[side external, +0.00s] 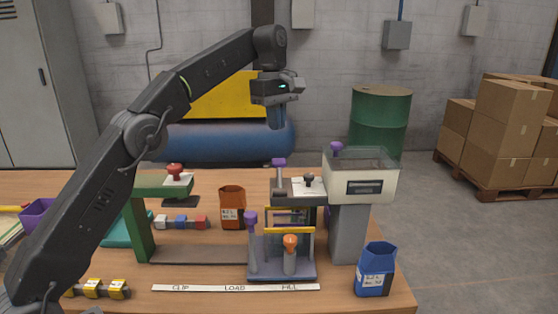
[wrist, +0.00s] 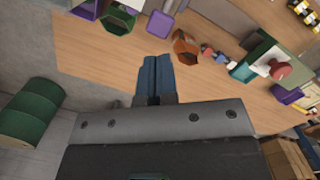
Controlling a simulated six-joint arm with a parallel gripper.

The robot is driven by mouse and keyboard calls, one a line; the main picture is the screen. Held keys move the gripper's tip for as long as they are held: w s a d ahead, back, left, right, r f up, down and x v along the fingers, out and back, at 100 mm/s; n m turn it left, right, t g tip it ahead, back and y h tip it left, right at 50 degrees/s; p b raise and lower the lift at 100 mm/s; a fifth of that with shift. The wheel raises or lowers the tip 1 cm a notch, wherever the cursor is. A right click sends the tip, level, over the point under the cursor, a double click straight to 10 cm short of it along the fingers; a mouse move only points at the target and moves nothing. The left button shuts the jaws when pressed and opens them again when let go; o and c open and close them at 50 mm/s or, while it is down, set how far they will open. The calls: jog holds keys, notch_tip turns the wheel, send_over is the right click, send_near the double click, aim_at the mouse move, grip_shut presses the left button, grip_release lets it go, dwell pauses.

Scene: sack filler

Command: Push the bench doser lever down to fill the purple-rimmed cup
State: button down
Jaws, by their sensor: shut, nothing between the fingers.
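The bench doser (side external: 360,187) stands at the right of the bench in the side external view, a cream box with a clear hopper on a grey column. A black knob (side external: 308,181) sits on a pale plate at its left. Purple knobs rise near it (side external: 278,162) and on the hopper (side external: 336,147); I cannot tell which part is the lever. I cannot make out a purple-rimmed cup for certain. My gripper (side external: 276,126) points down, shut and empty, in the air above and behind the doser, touching nothing. Its closed fingers also show in the wrist view (wrist: 154,60).
A stand with purple and orange knobs (side external: 290,242) is in front of the doser. A blue sack (side external: 375,270) stands at the right edge, a brown sack (side external: 232,208) mid-bench. A green press (side external: 140,222) with a red knob stands left. Colored blocks (side external: 181,222) lie between.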

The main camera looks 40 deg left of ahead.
jog(key=shift+s+d+f, duration=0.1)
jog(key=shift+d+f, duration=0.1)
jog(key=shift+f, duration=1.5)
jog(key=shift+d+f, duration=0.2)
jog(key=shift+f, duration=1.5)
jog(key=shift+f, duration=1.65)
jog(key=a, duration=0.2)
jog(key=a+r, duration=0.1)
jog(key=shift+w, duration=0.25)
jog(key=shift+r, duration=0.1)
notch_tip(320, 180, up, 7)
send_over(278, 160)
jog(key=a, duration=0.4)
jog(key=shift+w+r, duration=0.2)
jog(key=shift+w, duration=0.2)
